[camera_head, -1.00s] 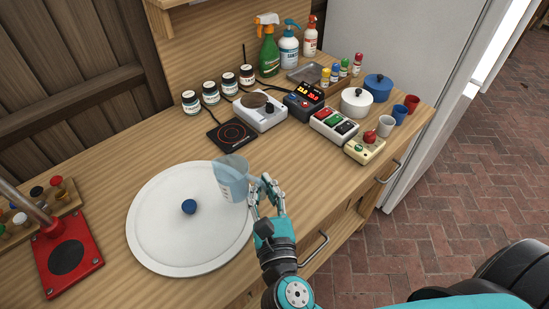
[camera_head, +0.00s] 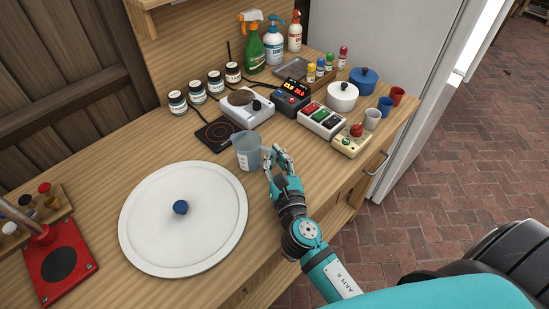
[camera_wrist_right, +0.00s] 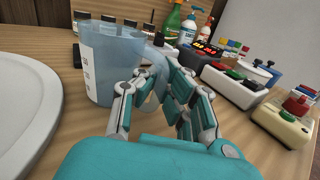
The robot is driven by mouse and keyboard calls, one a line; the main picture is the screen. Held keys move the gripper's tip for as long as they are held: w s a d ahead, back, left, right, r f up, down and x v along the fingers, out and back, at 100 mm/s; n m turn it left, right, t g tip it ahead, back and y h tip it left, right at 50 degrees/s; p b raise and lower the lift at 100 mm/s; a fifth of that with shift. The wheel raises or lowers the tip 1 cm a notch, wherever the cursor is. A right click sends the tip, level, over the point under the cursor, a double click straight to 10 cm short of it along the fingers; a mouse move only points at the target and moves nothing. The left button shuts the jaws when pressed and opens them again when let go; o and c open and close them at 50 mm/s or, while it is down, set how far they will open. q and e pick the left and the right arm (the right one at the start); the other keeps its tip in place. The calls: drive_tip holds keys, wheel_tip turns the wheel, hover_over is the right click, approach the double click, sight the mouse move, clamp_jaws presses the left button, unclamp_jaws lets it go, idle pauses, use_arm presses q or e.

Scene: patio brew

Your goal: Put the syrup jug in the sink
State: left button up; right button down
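The syrup jug (camera_head: 247,152) is a translucent blue-grey cup with pale markings and a handle. It is upright, over the counter just right of the large white round lid. I cannot tell whether its base touches the wood. My right gripper (camera_head: 277,160) is at its right side. In the right wrist view the jug (camera_wrist_right: 103,65) is at the left, and the fingers of my right gripper (camera_wrist_right: 163,75) close in around its handle. No open sink basin shows. The white lid (camera_head: 150,235) with a blue knob may hide what is under it. My left gripper is out of view.
Behind the jug are a black hot pad (camera_head: 218,134), a white burner unit (camera_head: 246,113) and a switch box (camera_head: 322,120). A cream box with a red knob (camera_head: 350,140) is at the right. A red-based stand (camera_head: 58,262) is at the left. Bare wood lies in front of the hot pad.

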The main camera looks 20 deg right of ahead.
drive_tip(key=shift+r, duration=0.1)
drive_tip(key=shift+f, duration=0.2)
drive_tip(key=c, duration=1.5)
unclamp_jaws()
